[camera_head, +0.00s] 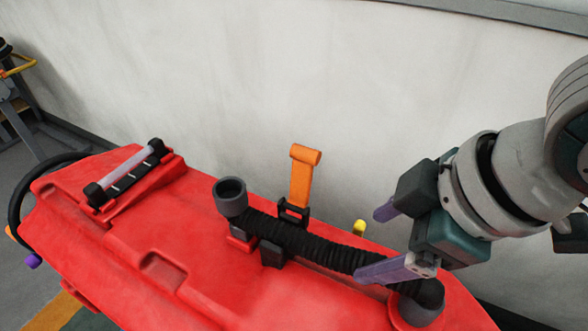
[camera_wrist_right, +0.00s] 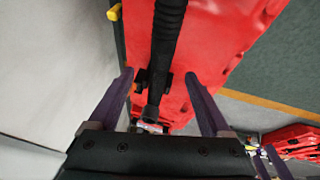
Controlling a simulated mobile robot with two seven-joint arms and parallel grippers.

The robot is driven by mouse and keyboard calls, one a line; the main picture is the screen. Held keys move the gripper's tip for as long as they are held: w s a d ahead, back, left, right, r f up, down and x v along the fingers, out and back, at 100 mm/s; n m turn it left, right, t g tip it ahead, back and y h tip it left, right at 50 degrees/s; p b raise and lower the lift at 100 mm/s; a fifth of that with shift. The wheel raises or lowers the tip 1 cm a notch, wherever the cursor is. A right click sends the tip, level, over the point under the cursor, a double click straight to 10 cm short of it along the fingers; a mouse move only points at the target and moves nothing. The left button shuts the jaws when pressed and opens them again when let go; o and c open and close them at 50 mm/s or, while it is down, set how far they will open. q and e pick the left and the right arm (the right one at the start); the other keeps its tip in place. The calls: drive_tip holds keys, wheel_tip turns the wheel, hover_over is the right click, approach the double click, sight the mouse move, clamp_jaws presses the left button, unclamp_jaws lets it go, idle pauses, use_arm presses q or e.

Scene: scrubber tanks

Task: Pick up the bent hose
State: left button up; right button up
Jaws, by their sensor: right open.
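The bent hose (camera_head: 305,242) is black and ribbed, with a grey cuff at each end. It lies along the top of a red tank (camera_head: 140,240), its left cuff (camera_head: 230,195) turned up and its right end at the tank's right. My right gripper (camera_head: 371,242) is open and empty, its purple fingers spread at the hose's right part. The lower finger overlaps the hose in the head view; I cannot tell if they touch. In the right wrist view the hose (camera_wrist_right: 168,40) runs between and beyond the spread fingers (camera_wrist_right: 159,74). My left gripper is not in the head view.
An orange strap (camera_head: 301,178) stands up from a black clip behind the hose. A yellow knob (camera_head: 359,227) sits near the wall side. A clear tube with black ends (camera_head: 125,172) is on the tank's left. A pale wall (camera_head: 300,80) rises close behind the tank.

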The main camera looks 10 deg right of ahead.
sight(362, 257)
drive_tip(key=x, duration=0.3)
drive_tip(key=shift+w+f, duration=0.1)
wheel_tip(362, 257, down, 4)
drive_tip(key=shift+w+a+f, duration=0.1)
drive_tip(key=shift+w+f, duration=0.05)
drive_tip(key=shift+w, duration=0.05)
drive_tip(key=shift+w+a+f+b, duration=0.25)
drive_tip(key=shift+f+b, duration=0.1)
drive_tip(key=shift+f, duration=0.2)
drive_tip(key=shift+c, duration=0.2)
clamp_jaws()
